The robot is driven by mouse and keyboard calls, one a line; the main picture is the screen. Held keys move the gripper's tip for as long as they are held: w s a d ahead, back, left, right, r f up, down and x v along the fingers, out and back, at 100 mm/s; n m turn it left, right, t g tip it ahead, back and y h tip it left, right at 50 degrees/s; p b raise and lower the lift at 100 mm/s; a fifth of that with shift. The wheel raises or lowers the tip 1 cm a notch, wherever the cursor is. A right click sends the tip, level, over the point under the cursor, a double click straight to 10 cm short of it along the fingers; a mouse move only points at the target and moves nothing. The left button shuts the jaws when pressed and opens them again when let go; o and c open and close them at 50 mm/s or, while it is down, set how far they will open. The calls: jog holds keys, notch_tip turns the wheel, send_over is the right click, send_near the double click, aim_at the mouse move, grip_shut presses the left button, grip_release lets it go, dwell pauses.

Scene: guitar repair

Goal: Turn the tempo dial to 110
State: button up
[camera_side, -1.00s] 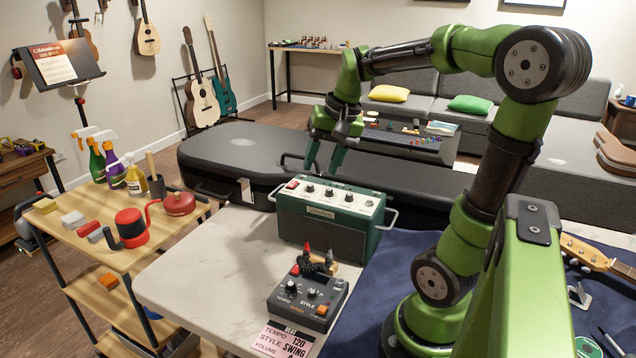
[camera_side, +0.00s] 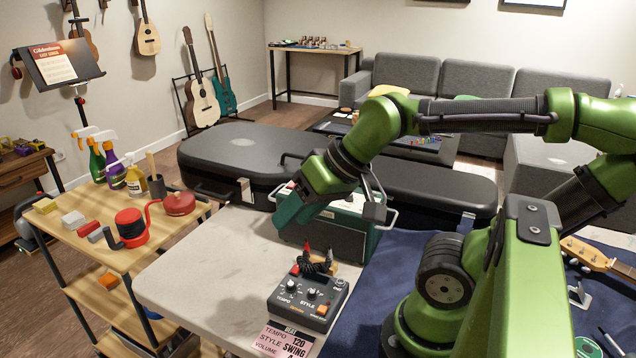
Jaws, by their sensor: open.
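The dark grey rhythm box (camera_side: 283,306) sits on the pale worktop, in front of the green amplifier. Its tempo dial (camera_side: 291,286) is the left knob, above the word TEMPO; a style dial (camera_side: 312,294) is to its right. The dial's exact setting is too small to read. A pink card (camera_side: 283,340) at the box's front edge reads TEMPO 120 and STYLE SWING; its lower line is partly cut off. My gripper (camera_side: 300,208) is open, in front of and over the amplifier, above and behind the box, apart from the dial. Its fingertips are hard to make out against the green amplifier.
The green amplifier (camera_side: 338,236) stands behind the box, partly hidden by my arm. Red and black clips (camera_side: 318,262) stand at the box's back edge. The worktop (camera_side: 205,275) to the left is clear. A black guitar case (camera_side: 235,150) lies behind.

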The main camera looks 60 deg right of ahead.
jog(key=n+g+h, duration=0.1)
jog(key=g+h, duration=0.1)
jog(key=g, duration=0.5)
send_over(290, 283)
notch_tip(290, 283, down, 4)
jog(key=f, duration=0.1)
notch_tip(290, 283, down, 16)
jog(key=shift+r, duration=0.25)
jog(key=shift+c, duration=0.2)
grip_shut()
